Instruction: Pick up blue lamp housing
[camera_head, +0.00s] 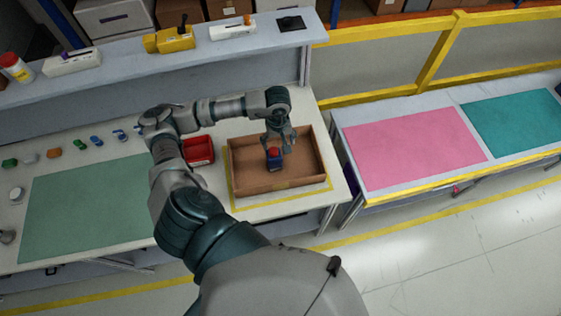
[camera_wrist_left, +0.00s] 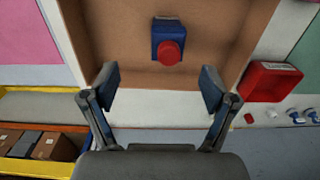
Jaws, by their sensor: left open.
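The blue lamp housing (camera_head: 274,164) with a red round cap sits inside a brown box (camera_head: 239,179). In the left wrist view the blue lamp housing (camera_wrist_left: 159,31) lies ahead of the fingers, with its red cap (camera_wrist_left: 168,53) facing the camera. My left gripper (camera_head: 278,141) is over the box, close to the housing. In the wrist view its two fingers (camera_wrist_left: 160,82) are spread apart with nothing between them. In the head view the gripper partly hides the housing. My right gripper is not in view.
A red bin (camera_head: 199,151) stands left of the box. Several small coloured parts (camera_head: 97,140) lie in a row further left, behind a green mat (camera_head: 90,206). A raised shelf (camera_head: 180,66) runs behind. A second table with a pink mat (camera_head: 414,152) stands to the right.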

